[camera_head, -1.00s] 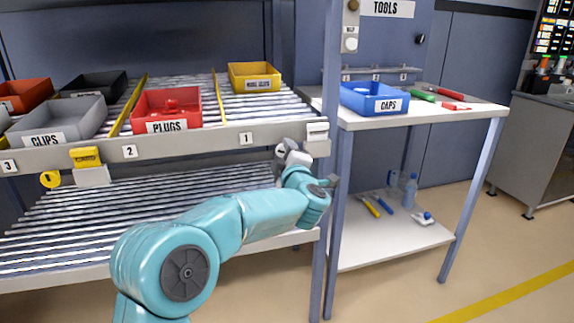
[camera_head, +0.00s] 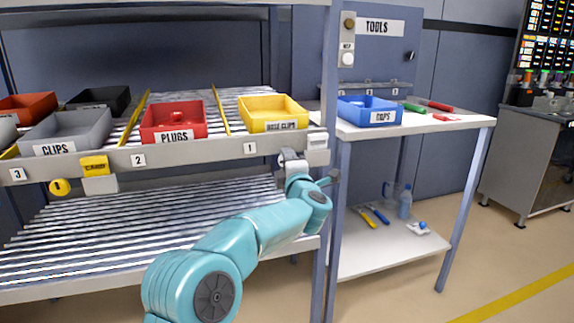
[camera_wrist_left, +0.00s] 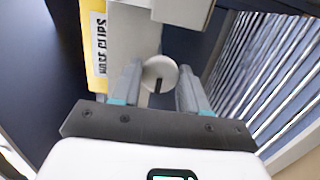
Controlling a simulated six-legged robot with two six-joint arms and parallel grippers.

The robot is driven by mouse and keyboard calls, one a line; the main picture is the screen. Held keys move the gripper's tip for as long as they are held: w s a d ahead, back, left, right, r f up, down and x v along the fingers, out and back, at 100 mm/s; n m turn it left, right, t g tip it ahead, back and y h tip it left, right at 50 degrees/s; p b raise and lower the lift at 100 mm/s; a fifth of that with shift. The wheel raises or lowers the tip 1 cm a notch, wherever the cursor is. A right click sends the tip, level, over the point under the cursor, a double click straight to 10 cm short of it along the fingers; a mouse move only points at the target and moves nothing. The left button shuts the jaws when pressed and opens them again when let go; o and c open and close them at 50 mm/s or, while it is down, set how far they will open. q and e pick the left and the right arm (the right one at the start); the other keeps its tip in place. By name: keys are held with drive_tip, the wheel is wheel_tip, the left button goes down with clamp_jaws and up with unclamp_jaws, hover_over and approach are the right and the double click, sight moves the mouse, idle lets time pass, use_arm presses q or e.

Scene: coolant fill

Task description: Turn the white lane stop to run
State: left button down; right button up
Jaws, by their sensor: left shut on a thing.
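The white lane stop is a round white knob (camera_wrist_left: 160,70) with a dark slot, seen in the left wrist view. My left gripper (camera_wrist_left: 159,90) has its two fingers on either side of the knob and is shut on it. In the head view my left gripper (camera_head: 292,162) is at the front rail below the lane 1 label, and it mostly hides the knob. The yellow hose clips bin (camera_head: 272,126) sits at the front of lane 1, against the rail. Its label side also shows in the left wrist view (camera_wrist_left: 98,60). My right gripper is not in view.
A white block (camera_head: 317,143) is on the rail beside a blue upright post. The red plugs bin (camera_head: 174,137) and grey clips bin (camera_head: 66,149) stand on the other lanes. A yellow stop disc (camera_head: 60,187) hangs further left. A side table with a blue caps bin (camera_head: 369,117) stands right.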

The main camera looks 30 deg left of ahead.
use_arm(q)
drive_tip(key=c, duration=0.6)
unclamp_jaws()
drive_tip(key=shift+w, duration=0.1)
drive_tip(key=p+v, duration=0.1)
drive_tip(key=v, duration=1.5)
drive_tip(key=shift+d, duration=0.2)
